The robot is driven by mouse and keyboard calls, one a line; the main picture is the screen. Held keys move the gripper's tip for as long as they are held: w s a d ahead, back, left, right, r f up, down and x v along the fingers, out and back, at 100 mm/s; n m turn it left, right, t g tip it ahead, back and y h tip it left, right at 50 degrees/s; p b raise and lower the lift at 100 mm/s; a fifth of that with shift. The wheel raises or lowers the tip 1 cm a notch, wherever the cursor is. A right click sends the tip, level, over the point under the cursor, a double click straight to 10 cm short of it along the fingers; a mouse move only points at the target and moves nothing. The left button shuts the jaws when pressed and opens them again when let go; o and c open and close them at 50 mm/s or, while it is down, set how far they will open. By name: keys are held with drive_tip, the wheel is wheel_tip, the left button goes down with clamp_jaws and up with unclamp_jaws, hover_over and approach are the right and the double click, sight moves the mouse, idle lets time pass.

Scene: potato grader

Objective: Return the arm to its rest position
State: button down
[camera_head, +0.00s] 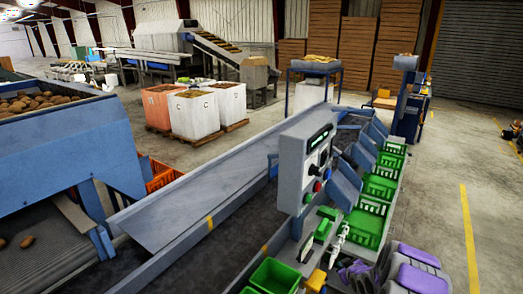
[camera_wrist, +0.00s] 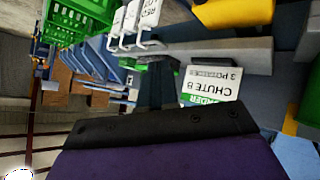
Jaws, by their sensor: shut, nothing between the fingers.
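My gripper (camera_wrist: 165,128) fills the bottom of the wrist view as a black bolted edge with a purple surface below it. It is shut, and nothing shows held in it. The wrist picture is upside down, as the lettering of a white "CHUTE B" sign (camera_wrist: 212,88) shows. In the head view, grey and purple parts (camera_head: 415,262) at the lower right look like my arm, low over the near end of the grading line. I cannot make out the fingertips there.
The grey control panel (camera_head: 306,165) stands upright on the grading line. Green crates (camera_head: 370,222) line its right side; another (camera_head: 274,277) is at the bottom. White hooked tools (camera_head: 338,243) and a purple glove (camera_head: 354,270) lie close to my arm. Open floor (camera_head: 445,190) lies right.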

drive_tip(key=s+a+r+m+g+h, duration=0.1)
drive_tip(key=s+a+r+m+g, duration=0.15)
drive_tip(key=s+a+r, duration=0.5)
drive_tip(key=s+a+r+m+g+h, duration=0.1)
drive_tip(key=s+a+r+g, duration=0.15)
drive_tip(key=s+r, duration=0.9)
drive_tip(key=s+a+r+g, duration=0.2)
drive_tip(key=s+r, duration=0.1)
drive_tip(key=s, duration=0.8)
drive_tip(key=s+a+r+m+g+y, duration=0.1)
drive_tip(key=s+a+r+g, duration=0.2)
drive_tip(key=s, duration=0.9)
drive_tip(key=s+a+r+m+g, duration=0.1)
drive_tip(key=s+r, duration=0.4)
drive_tip(key=s, duration=0.7)
drive_tip(key=shift+a+g, duration=0.7)
drive_tip(key=shift+a, duration=0.45)
drive_tip(key=shift+r, duration=0.1)
